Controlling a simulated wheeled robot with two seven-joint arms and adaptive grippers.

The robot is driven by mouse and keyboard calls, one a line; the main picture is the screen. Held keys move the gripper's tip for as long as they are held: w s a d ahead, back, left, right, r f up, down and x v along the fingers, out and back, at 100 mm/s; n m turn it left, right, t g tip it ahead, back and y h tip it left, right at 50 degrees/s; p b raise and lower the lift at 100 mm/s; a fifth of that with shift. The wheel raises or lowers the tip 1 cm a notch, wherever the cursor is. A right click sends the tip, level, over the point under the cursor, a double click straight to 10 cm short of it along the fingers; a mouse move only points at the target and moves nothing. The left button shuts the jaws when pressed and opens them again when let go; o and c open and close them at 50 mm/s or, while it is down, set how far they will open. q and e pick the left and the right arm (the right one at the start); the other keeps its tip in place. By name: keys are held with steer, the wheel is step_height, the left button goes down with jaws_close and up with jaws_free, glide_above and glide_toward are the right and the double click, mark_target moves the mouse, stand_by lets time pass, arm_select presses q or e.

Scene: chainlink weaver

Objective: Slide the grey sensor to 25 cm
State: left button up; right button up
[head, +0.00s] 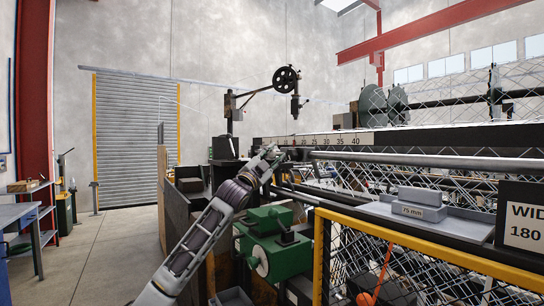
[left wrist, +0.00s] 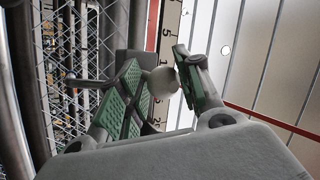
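My left gripper (head: 274,152) is at the low-number end of the white scale strip (head: 348,140) in the head view. In the left wrist view, the fingers of my left gripper (left wrist: 162,75) with green pads stand apart. A pale grey round knob (left wrist: 163,81) sits between them, close to the right pad; I take it for part of the grey sensor. Whether both pads touch it is unclear. A grey block (left wrist: 140,59) shows behind the knob. The scale strip (left wrist: 168,35) runs past it in the wrist view. In the head view the gripper hides the sensor. My right gripper is out of view.
A long grey rail (head: 420,160) runs right from the gripper, with wire mesh around it. A green machine housing (head: 268,245) stands below my arm. A yellow guard frame (head: 420,255) and a grey tray with a block labelled 75 mm (head: 420,212) are at the right.

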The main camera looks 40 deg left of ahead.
mark_target(291, 153)
arm_select(q)
steer(key=shift+s+a+r+y, duration=0.15)
steer(key=shift+r+y, duration=0.15)
jaws_close()
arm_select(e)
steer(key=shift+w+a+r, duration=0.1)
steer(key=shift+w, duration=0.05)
arm_select(q)
steer(key=shift+d, duration=0.45)
steer(key=d, duration=0.2)
steer(key=s+d, duration=0.1)
steer(key=d, duration=0.2)
steer(key=s+d, duration=0.1)
steer(key=d, duration=0.2)
steer(key=shift+s+d+f+b, duration=0.1)
steer(key=shift+s+b, duration=0.15)
steer(key=shift+b, duration=0.15)
steer(key=shift+s+d, duration=0.15)
steer(key=shift+d, duration=0.2)
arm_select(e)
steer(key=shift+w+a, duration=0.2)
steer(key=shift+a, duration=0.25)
